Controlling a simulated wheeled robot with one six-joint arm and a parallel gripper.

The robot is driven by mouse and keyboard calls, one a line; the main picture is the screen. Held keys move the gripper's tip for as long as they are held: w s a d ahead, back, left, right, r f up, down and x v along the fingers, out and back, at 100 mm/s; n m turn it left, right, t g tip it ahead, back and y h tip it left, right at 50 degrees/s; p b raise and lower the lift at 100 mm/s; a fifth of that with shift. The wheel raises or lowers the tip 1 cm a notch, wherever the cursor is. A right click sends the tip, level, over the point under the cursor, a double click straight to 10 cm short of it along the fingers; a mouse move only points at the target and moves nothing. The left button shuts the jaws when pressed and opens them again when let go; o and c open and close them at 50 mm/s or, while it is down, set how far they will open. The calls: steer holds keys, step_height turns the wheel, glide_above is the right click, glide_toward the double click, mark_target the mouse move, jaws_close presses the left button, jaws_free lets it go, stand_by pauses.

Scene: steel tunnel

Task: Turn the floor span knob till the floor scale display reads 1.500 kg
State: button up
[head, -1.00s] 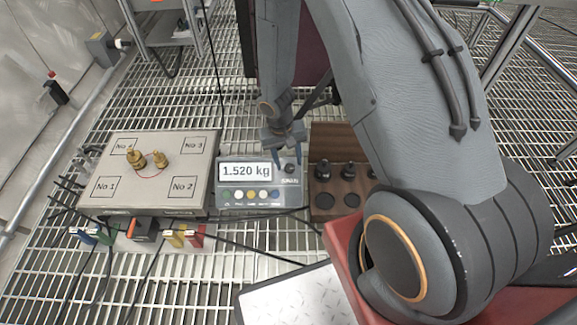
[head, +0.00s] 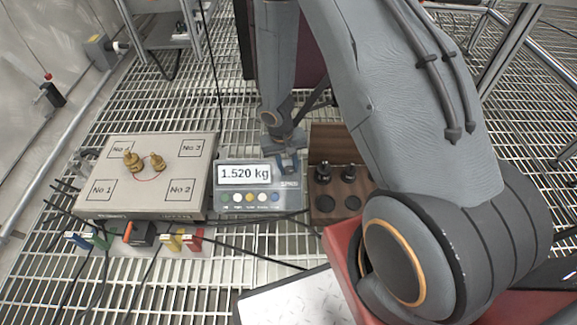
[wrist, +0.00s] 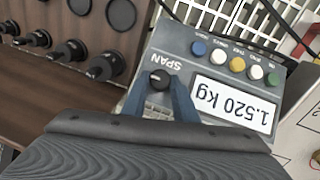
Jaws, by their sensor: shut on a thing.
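The floor scale display (head: 244,174) is a grey box whose screen reads 1.520 kg; in the wrist view the same reading shows upside down (wrist: 232,103). The black span knob (wrist: 159,79) sits on the box beside the SPAN label. My gripper (wrist: 161,95) is over the knob with its blue fingers on either side of it, shut on it. In the head view my gripper (head: 287,164) covers the knob. The scale platform (head: 200,150) stands left of the display, with two brass weights (head: 133,161) (head: 156,162) on it.
A dark wooden rack (head: 328,205) with several black knobbed weights stands right of the display. Coloured clips (head: 187,240) and cables lie in front of the platform. A patterned plate (head: 300,300) is at the front. Open steel grating surrounds these.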

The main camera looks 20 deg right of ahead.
steer(key=shift+f+n+b, duration=0.1)
steer(key=shift+n+b, duration=0.2)
steer(key=shift+b, duration=0.2)
steer(key=n+h+b, duration=0.2)
steer(key=b, duration=0.1)
steer(key=shift+a+f, duration=0.1)
steer(key=shift+a, duration=0.2)
steer(key=n+h+b, duration=0.1)
steer(key=n+b, duration=0.1)
steer(key=n, duration=0.1)
steer(key=shift+a+h, duration=0.15)
steer(key=shift+h, duration=0.15)
steer(key=shift+s+n+t+h+b, duration=0.1)
steer(key=shift+n+t+h+b, duration=0.4)
steer(key=shift+n, duration=0.6)
steer(key=shift+h, duration=0.3)
steer(key=o, duration=1.1)
steer(key=shift+c, duration=0.2)
steer(key=p+v, duration=0.4)
steer(key=v, duration=0.4)
